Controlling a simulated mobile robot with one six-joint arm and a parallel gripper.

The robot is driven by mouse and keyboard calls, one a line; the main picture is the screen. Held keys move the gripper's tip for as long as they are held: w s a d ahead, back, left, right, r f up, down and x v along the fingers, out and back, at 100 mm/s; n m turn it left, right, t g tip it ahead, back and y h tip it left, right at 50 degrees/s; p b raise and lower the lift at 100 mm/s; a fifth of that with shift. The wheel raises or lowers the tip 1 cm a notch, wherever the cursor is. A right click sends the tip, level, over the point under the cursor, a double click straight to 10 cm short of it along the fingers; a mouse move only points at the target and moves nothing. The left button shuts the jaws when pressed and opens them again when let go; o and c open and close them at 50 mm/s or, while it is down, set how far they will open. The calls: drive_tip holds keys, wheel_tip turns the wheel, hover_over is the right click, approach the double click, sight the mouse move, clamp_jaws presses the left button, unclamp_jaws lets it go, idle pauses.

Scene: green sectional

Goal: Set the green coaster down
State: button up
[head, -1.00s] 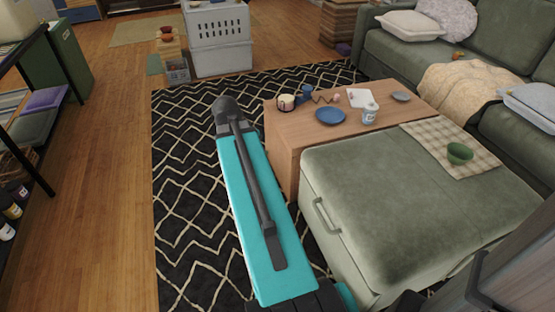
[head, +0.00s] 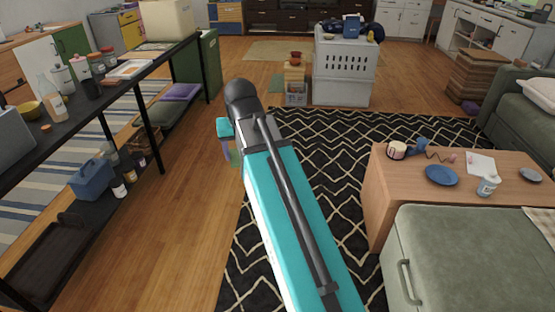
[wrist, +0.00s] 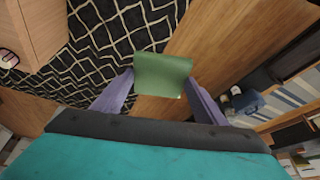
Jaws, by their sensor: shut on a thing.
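The green coaster (wrist: 163,75) shows in the wrist view as a flat green square between the two purple fingers of my gripper (wrist: 160,80). My gripper is shut on it and holds it by opposite edges, above the floor and rug. In the head view my arm reaches forward, and only a bit of the gripper (head: 227,148) shows past its left side. The coaster is mostly hidden there.
A black shelf (head: 100,75) with jars and bottles stands at left. A wooden coffee table (head: 390,185) with a blue plate (head: 441,175) and a green ottoman (head: 470,250) are at right. A white crate (head: 343,75) stands ahead. Wood floor (head: 195,190) and patterned rug (head: 330,150) lie between.

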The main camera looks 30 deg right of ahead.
drive_tip(key=a+r+n+y, duration=0.1)
drive_tip(key=a+r+n, duration=0.2)
drive_tip(key=a, duration=0.5)
drive_tip(key=shift+w+r, duration=0.2)
drive_tip(key=shift+r, duration=0.25)
drive_tip(key=shift+a, duration=0.1)
